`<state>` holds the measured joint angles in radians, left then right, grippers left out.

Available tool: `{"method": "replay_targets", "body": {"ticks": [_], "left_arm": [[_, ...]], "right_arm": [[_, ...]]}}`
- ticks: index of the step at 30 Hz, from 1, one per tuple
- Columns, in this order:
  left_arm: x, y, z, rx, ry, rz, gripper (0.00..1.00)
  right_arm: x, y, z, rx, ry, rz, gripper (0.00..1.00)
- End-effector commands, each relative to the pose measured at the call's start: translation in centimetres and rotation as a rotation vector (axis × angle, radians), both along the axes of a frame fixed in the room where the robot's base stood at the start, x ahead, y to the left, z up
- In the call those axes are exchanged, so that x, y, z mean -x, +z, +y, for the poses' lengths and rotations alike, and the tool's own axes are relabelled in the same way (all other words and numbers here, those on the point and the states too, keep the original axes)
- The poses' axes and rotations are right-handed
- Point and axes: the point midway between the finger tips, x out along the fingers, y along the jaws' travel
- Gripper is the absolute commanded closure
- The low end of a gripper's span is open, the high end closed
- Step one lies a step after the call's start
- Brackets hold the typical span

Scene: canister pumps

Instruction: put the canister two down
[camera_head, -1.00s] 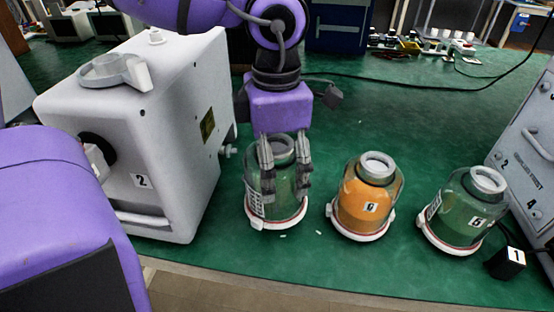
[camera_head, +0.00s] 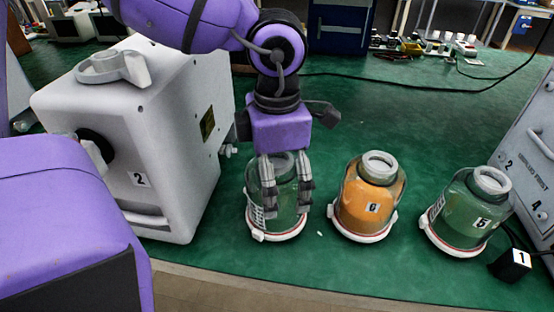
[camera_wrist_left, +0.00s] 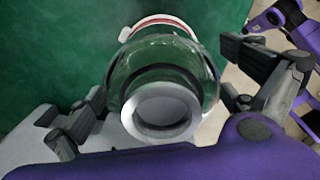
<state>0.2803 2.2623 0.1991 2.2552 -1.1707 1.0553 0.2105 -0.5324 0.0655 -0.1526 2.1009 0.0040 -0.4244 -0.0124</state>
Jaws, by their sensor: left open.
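In the left wrist view the canister (camera_wrist_left: 160,80) sits between the spread fingers (camera_wrist_left: 165,112), with gaps on both sides.
The grey machine (camera_head: 150,165) is close on the left. A black block marked 1 (camera_head: 512,264) and a grey cabinet (camera_head: 530,165) are at the right. The mat behind is mostly clear.

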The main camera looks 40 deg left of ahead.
Motion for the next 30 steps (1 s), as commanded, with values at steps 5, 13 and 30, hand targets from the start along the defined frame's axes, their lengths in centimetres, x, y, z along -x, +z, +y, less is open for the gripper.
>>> {"method": "replay_targets", "body": {"ticks": [5, 13, 30], "left_arm": [[0.0, 0.1, 0.0, 0.000, 0.000, 0.000, 0.00], [-0.2, 3.6, 0.0, 0.002, 0.001, -0.008, 0.00], [0.0, 12.2, 0.0, 0.000, 0.001, 0.000, 0.00]], "right_arm": [[0.0, 0.1, 0.0, 0.000, 0.000, -0.001, 1.00], [-0.4, 1.1, 0.0, 0.001, 0.003, -0.010, 1.00], [-1.0, 2.0, 0.3, 0.001, 0.013, -0.024, 1.00]]}}
